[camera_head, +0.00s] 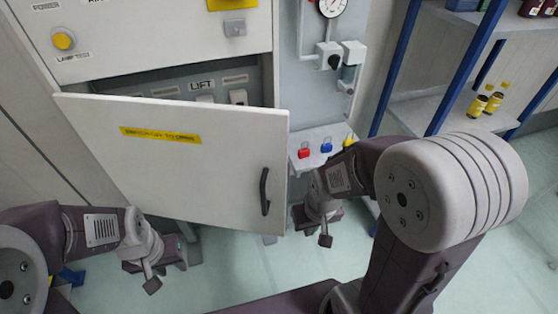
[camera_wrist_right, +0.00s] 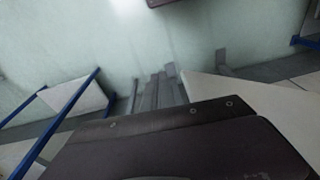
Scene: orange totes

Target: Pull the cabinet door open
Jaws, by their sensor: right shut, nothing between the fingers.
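The white cabinet door (camera_head: 200,155) with a yellow label stands partly open in the head view. Its dark handle (camera_head: 264,191) is near the right edge. A gap above the door's top edge shows the cabinet's inside, with a LIFT label (camera_head: 201,85) and switches. My right gripper (camera_head: 325,238) is shut and empty, to the right of the door's edge and apart from the handle. My left gripper (camera_head: 152,283) hangs in front of and below the door's lower left, not touching the handle; its fingers are too small to judge. The right wrist view shows no handle.
A small shelf with red and blue padlocks (camera_head: 304,152) is right of the door, below a gauge (camera_head: 331,7). A blue-posted rack (camera_head: 462,85) with yellow bottles (camera_head: 485,102) stands at right. Pale floor (camera_head: 240,262) is open below the door.

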